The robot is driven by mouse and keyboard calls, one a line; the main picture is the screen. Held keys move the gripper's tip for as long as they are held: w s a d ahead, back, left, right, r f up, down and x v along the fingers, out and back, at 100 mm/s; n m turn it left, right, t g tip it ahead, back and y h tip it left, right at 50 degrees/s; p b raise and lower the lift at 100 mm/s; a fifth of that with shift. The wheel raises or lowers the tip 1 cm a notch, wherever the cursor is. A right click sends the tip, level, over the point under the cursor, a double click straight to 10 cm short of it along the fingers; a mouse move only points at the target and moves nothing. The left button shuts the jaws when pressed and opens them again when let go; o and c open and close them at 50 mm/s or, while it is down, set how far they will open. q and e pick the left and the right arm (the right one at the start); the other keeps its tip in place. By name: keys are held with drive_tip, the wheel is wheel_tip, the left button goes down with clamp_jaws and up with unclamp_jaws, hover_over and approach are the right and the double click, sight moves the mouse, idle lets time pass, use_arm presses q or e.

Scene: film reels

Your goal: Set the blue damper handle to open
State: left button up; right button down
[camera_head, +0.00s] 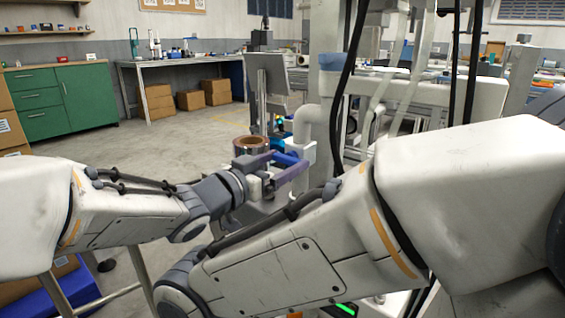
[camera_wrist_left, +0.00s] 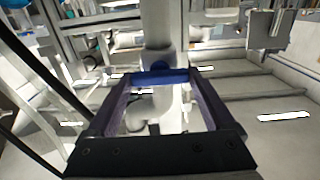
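The blue damper handle (camera_head: 288,158) is a short bar on a white pipe (camera_head: 312,125) near the middle of the head view. In the left wrist view the handle (camera_wrist_left: 160,76) lies crosswise on the pipe (camera_wrist_left: 158,35), spanning between my fingertips. My left gripper (camera_head: 281,167) has its purple fingers spread wide around the handle; whether they touch its ends I cannot tell. In the left wrist view the gripper (camera_wrist_left: 160,84) holds nothing else between its fingers. My right arm crosses the foreground, and its gripper is out of view.
A brown-and-silver roll (camera_head: 251,146) sits just behind my left gripper. A grey monitor (camera_head: 267,75) stands behind it. Cardboard boxes (camera_head: 190,100) lie under a far workbench (camera_head: 180,62), and a green cabinet (camera_head: 62,95) is at left. The floor between is clear.

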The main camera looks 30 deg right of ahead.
use_arm(q)
drive_tip(key=c, duration=0.3)
drive_tip(key=shift+c, duration=0.2)
drive_tip(key=shift+m, duration=0.3)
drive_tip(key=m+b, duration=0.1)
drive_tip(key=m, duration=0.2)
drive_tip(key=shift+m, duration=0.3)
drive_tip(key=m+b, duration=0.1)
drive_tip(key=m, duration=0.2)
drive_tip(key=shift+f+m+b, duration=0.1)
drive_tip(key=shift+m+b, duration=0.2)
drive_tip(key=shift+b, duration=0.05)
drive_tip(key=m+b, duration=0.2)
drive_tip(key=m, duration=0.2)
drive_tip(key=shift+m, duration=0.3)
drive_tip(key=m+b, duration=0.3)
drive_tip(key=m, duration=0.2)
drive_tip(key=shift+s, duration=0.1)
drive_tip(key=shift+m, duration=0.4)
